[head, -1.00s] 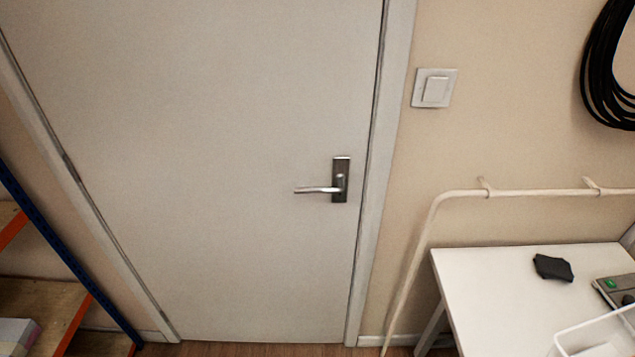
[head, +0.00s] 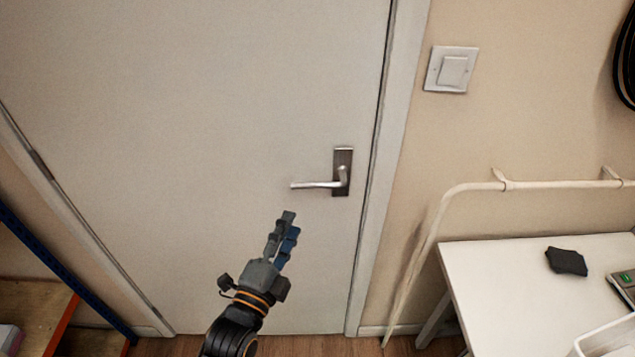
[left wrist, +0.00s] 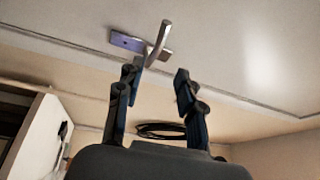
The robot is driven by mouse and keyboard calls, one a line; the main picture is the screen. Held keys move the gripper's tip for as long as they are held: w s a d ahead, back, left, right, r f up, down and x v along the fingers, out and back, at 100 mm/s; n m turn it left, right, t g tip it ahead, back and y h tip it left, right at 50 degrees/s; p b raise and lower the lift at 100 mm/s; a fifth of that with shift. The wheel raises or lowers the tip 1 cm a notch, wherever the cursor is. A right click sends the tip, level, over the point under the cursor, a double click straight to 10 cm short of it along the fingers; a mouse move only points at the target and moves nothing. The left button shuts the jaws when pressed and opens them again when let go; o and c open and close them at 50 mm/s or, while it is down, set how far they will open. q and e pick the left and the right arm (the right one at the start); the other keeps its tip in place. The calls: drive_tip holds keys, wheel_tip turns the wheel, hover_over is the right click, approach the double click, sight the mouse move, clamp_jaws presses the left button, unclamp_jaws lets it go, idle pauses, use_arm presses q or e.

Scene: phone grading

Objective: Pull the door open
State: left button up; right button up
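The white door (head: 200,120) is shut in its frame. Its metal lever handle (head: 318,184) sits on a dark plate near the door's right edge and is level. My left gripper (head: 286,218) is below and a little left of the handle in the head view, apart from it. In the left wrist view the two fingers (left wrist: 156,84) are spread open with nothing between them, and the handle (left wrist: 158,45) shows beyond the fingertips. My right gripper is in neither view.
A white table (head: 500,285) with a dark cloth-like item (head: 567,262) stands at the right. A pale pipe (head: 540,185) runs along the wall and down beside the door frame. A shelf rack (head: 50,315) stands at the lower left.

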sight(311, 183)
use_arm(q)
drive_tip(key=p+x, duration=0.2)
drive_tip(key=x, duration=1)
drive_tip(key=shift+w+d, duration=0.15)
drive_tip(key=shift+w, duration=0.05)
clamp_jaws()
